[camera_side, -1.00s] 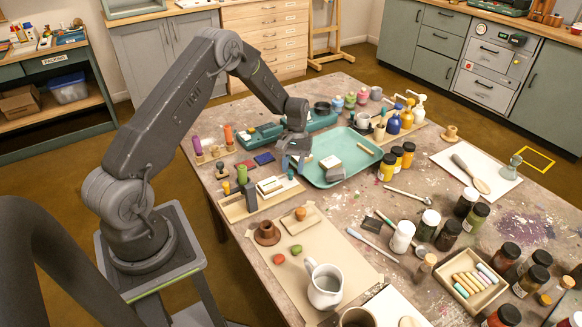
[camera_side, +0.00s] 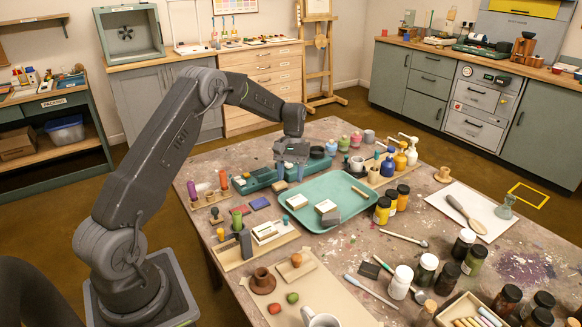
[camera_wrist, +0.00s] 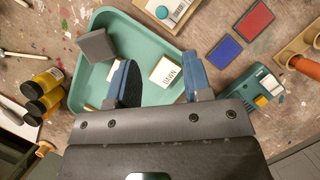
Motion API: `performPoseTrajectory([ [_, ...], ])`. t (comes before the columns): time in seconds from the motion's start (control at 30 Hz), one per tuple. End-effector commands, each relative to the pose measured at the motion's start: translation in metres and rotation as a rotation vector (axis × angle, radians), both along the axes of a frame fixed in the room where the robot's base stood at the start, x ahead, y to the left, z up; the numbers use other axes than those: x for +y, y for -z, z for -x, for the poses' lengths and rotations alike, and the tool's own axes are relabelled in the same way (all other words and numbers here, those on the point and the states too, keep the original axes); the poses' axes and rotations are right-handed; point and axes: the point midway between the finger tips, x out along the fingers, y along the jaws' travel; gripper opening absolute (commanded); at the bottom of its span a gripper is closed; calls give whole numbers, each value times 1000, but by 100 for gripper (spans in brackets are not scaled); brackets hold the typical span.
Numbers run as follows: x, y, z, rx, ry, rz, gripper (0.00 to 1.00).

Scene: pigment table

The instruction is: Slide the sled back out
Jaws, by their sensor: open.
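I cannot tell for certain which part is the sled. A long wooden stand (camera_side: 232,262) on the near left of the table carries a pale slab (camera_side: 265,230) beside an upright grey block (camera_side: 245,243). Part of a wooden piece with a pale plate and a blue knob (camera_wrist: 162,11) shows at the top of the wrist view. My gripper (camera_side: 291,178) is open, raised near the far left end of the teal tray (camera_side: 345,222). In the wrist view its two blue fingers (camera_wrist: 160,85) are apart over the tray, with nothing seen held between them.
The tray holds a labelled pale block (camera_wrist: 166,72) and a grey block (camera_wrist: 97,46). Red (camera_wrist: 254,20) and blue (camera_wrist: 225,51) pads lie beside it.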

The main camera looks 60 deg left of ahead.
Motion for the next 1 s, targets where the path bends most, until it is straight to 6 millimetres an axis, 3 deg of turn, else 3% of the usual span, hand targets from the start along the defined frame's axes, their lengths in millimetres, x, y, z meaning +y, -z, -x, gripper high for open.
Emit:
performPoseTrajectory([
  [0.2,6,-20,-6,-1,0,-1,46],
  [0.67,2,-30,-6,-12,11,-7,46],
  [0.83,-27,-76,2,-92,85,-51,46],
  [1.0,-73,-134,29,-216,202,-114,46],
])
